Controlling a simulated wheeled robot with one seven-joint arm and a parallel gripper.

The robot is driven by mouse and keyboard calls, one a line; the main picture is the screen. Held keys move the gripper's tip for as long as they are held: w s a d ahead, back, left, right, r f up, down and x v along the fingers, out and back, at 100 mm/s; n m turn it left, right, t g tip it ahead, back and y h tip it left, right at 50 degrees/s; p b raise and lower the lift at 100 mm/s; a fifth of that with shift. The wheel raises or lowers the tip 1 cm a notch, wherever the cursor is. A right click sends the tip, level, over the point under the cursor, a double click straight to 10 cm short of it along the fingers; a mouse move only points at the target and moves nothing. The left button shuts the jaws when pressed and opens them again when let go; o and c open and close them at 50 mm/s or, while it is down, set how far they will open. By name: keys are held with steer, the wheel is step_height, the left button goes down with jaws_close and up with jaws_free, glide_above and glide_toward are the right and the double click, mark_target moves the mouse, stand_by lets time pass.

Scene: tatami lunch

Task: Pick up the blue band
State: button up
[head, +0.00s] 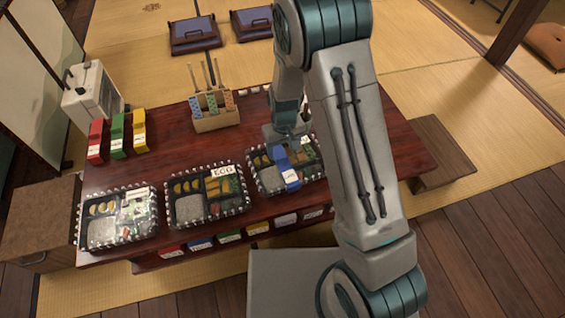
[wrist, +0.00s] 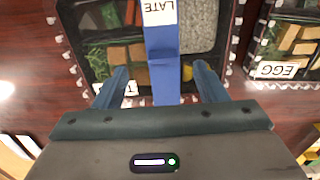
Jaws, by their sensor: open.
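The blue band (head: 285,169) lies across the right-hand lunch box (head: 262,185) on the low dark red table. In the wrist view the blue band (wrist: 163,68) runs upright across the box, with a white label reading "LATE". My gripper (wrist: 161,76) is open, with one finger on each side of the band. In the head view my gripper (head: 284,145) is over the far part of that box, and the arm hides its right part. Whether the fingers touch the band I cannot tell.
Two more filled lunch boxes stand to the left, one labelled EGG (head: 208,194). A wooden holder (head: 216,121) with sticks stands behind. Red (head: 97,141), green (head: 117,135) and yellow (head: 139,130) bands stand at the table's far left. The table between them is clear.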

mark_target(283, 157)
steer(key=f+b, duration=0.1)
steer(key=f, duration=0.1)
steer(key=f+b, duration=0.1)
steer(key=f, duration=0.2)
steer(key=shift+s+a+b, duration=0.1)
steer(key=shift+a+b, duration=0.1)
steer(key=shift+b, duration=0.1)
steer(key=c, duration=1)
steer(key=shift+c, duration=0.2)
steer(key=shift+r, duration=0.15)
